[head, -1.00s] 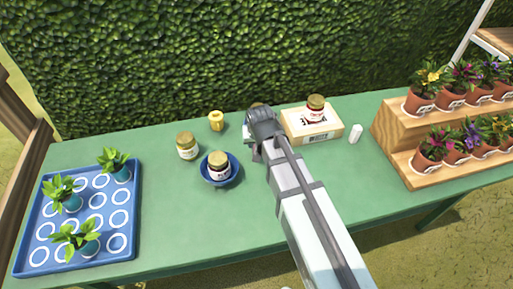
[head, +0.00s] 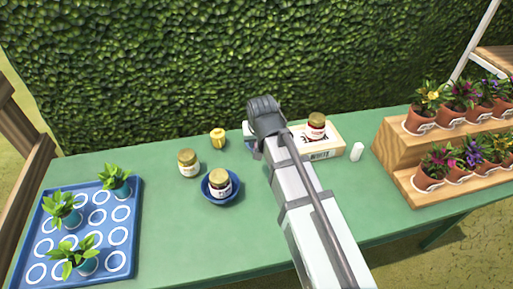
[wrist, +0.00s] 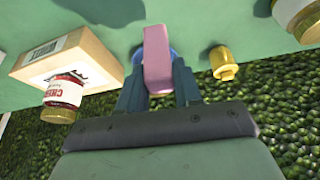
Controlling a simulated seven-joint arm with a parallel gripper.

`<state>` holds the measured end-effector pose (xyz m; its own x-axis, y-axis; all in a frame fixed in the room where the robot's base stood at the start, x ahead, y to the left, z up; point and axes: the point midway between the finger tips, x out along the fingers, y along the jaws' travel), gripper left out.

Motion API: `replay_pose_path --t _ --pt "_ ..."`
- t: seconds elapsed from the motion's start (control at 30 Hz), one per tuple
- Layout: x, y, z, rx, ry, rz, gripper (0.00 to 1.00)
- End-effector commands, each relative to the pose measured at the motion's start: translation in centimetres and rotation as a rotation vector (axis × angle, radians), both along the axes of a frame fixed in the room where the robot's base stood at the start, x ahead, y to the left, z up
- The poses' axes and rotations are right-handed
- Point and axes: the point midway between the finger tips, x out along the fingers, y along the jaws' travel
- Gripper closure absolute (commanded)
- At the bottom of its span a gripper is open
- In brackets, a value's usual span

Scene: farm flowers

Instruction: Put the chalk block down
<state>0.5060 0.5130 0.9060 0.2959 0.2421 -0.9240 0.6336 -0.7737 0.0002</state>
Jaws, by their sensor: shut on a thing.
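In the wrist view my gripper (wrist: 159,92) is shut on a pink block (wrist: 157,55), which I take to be the chalk block. The block stands out beyond the fingers, over the green table (wrist: 115,15). In the head view my gripper (head: 254,146) is at the back middle of the table, left of the cardboard box, and my arm hides the block. I cannot tell whether the block touches anything below.
A box (head: 334,150) with a red-labelled jar (head: 316,126) on it stands just right. A yellow object (head: 218,138), a jar (head: 188,163) and a blue bowl (head: 206,190) holding a jar stand left. A blue tray (head: 125,215) is far left. The front middle table is clear.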

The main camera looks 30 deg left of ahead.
Motion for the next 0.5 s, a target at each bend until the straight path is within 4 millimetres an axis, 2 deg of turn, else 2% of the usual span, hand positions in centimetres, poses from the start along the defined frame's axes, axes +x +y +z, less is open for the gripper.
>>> replay_pose_path --t 0.13,0.27,0.37,0.5 --pt "-0.6 0.6 0.8 0.001 -0.001 0.013 0.98" --pt "-2.5 2.3 0.7 0.0 0.0 0.049 0.98" --pt "-4.0 5.3 0.6 0.0 0.0 0.092 0.98" --pt "-5.4 11.6 0.4 -0.001 0.001 0.155 0.98"
